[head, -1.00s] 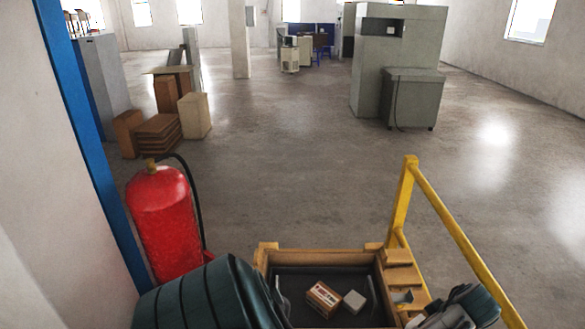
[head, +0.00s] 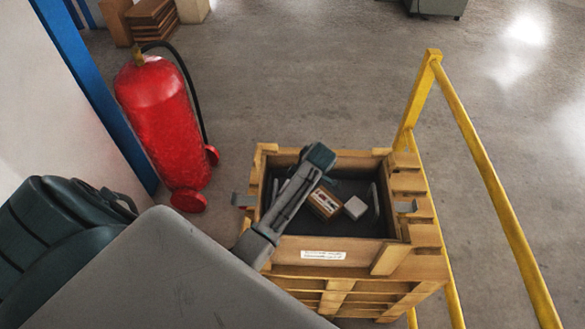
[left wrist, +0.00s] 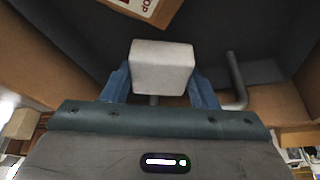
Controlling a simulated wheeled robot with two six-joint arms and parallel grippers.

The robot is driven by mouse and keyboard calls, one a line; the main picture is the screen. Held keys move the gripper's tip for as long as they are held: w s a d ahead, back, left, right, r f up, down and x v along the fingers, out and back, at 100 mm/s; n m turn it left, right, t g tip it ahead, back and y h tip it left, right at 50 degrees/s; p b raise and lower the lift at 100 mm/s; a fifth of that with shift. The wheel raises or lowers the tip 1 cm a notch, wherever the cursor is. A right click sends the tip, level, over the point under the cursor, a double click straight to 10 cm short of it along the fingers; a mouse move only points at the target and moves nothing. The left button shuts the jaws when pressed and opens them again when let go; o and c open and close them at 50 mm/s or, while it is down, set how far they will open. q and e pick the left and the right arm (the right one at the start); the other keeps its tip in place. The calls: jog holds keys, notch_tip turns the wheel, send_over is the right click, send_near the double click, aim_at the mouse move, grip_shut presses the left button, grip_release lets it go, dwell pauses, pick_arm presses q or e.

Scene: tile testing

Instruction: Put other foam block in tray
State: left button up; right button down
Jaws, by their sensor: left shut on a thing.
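The dark tray (head: 345,228) lies inside a wooden crate, with a grey handle at each end. One pale foam block (head: 355,207) lies in it, right of a small brown labelled box (head: 325,203). My left gripper (head: 288,195) is over the tray's left part, its fingers hidden beneath it. In the left wrist view the blue fingers of my left gripper (left wrist: 163,82) are shut on another whitish foam block (left wrist: 163,66). A tray handle (left wrist: 236,82) shows to its right and the labelled box (left wrist: 140,8) above. I cannot tell whether the held block touches the tray. My right gripper is out of view.
The wooden crate's (head: 287,256) walls rise around the tray. A yellow rail (head: 485,170) stands to its right. A red fire extinguisher (head: 165,115) stands to the left. The floor behind is open.

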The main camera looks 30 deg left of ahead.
pick_arm(q)
notch_tip(320, 180, down, 2)
jog(key=shift+d+f+p, duration=0.1)
jog(key=shift+f+p, duration=0.15)
jog(key=shift+p, duration=0.1)
jog(key=shift+f, duration=0.6)
jog(key=o, duration=0.9)
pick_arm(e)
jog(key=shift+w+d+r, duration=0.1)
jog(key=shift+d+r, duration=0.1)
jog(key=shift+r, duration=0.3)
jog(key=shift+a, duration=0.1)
